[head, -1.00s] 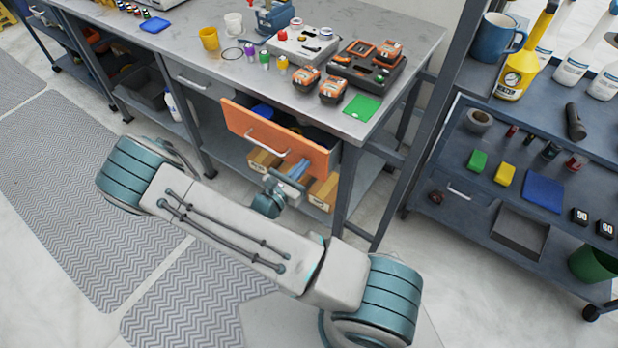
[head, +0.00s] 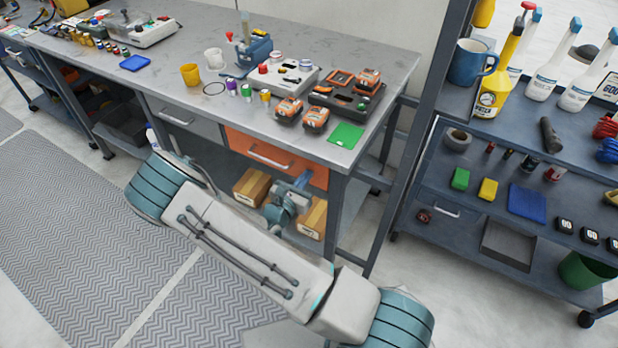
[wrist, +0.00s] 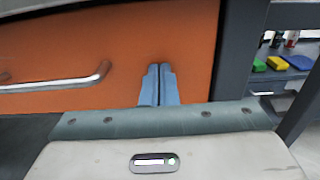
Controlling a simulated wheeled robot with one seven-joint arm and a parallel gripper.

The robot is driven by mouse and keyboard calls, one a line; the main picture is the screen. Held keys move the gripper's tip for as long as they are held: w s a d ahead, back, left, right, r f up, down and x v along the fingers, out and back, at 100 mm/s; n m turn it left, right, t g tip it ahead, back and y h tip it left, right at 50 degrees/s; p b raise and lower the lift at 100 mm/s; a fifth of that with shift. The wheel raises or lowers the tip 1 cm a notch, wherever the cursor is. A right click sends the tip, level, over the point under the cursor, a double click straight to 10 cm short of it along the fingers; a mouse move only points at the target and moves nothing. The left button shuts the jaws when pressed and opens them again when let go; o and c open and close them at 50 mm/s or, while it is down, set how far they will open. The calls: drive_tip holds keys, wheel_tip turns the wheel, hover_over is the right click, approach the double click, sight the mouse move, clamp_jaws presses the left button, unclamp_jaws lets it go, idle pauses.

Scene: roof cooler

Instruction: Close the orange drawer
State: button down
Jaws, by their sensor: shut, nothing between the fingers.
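The orange drawer (head: 236,143) sits under the workbench top in the head view. Its front looks level with the grey drawer (head: 185,123) to its left, and no open inside shows. In the wrist view the orange front (wrist: 200,50) fills much of the picture, with its silver handle (wrist: 60,84) at the left. My gripper (head: 303,180) is at the right part of the drawer front, to the right of the handle (head: 268,156). Its blue fingers (wrist: 159,68) are shut together with nothing between them, tips at or very close to the front; contact cannot be told.
The workbench (head: 215,70) carries orange tools, cups and a green pad. Cardboard boxes (head: 252,187) stand on the shelf below the drawer. A bench leg (head: 346,215) is just right of my gripper. A dark shelf cart (head: 480,230) stands further right.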

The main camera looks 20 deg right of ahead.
drive_tip(key=shift+w+d+r, duration=0.1)
drive_tip(key=shift+d+r, duration=0.1)
drive_tip(key=v, duration=1.4)
drive_tip(key=shift+a+b, duration=0.25)
drive_tip(key=shift+b, duration=0.1)
drive_tip(key=shift+f, duration=0.1)
